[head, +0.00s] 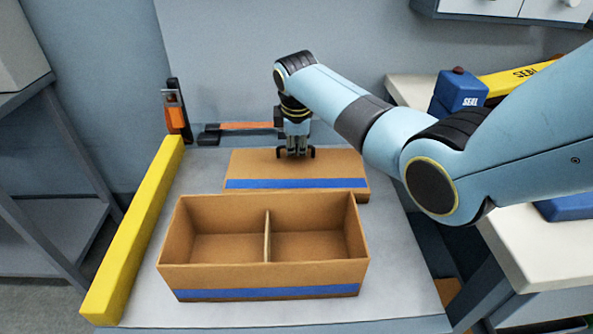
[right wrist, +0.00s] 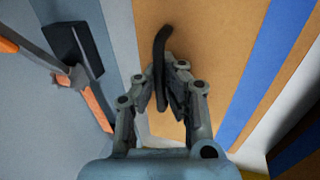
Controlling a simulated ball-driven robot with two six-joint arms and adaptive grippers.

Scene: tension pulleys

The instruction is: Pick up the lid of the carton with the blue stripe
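The carton lid (head: 255,167) is a flat brown piece with a blue stripe along its near side. It lies on the table behind the open carton (head: 262,278), which also has a blue stripe. In the right wrist view the lid (right wrist: 215,45) bears a dark curved handle (right wrist: 161,45). My right gripper (head: 296,153) points down over the middle of the lid. Its fingers (right wrist: 161,92) are close together on both sides of the handle and look shut on it. I see no gap between lid and table. My left gripper is not in view.
The carton is empty, with one divider making two compartments. A yellow bar (head: 137,225) runs along the table's left edge. An orange-handled tool (head: 245,126) lies behind the lid. A blue block (head: 460,90) stands on the right-hand bench.

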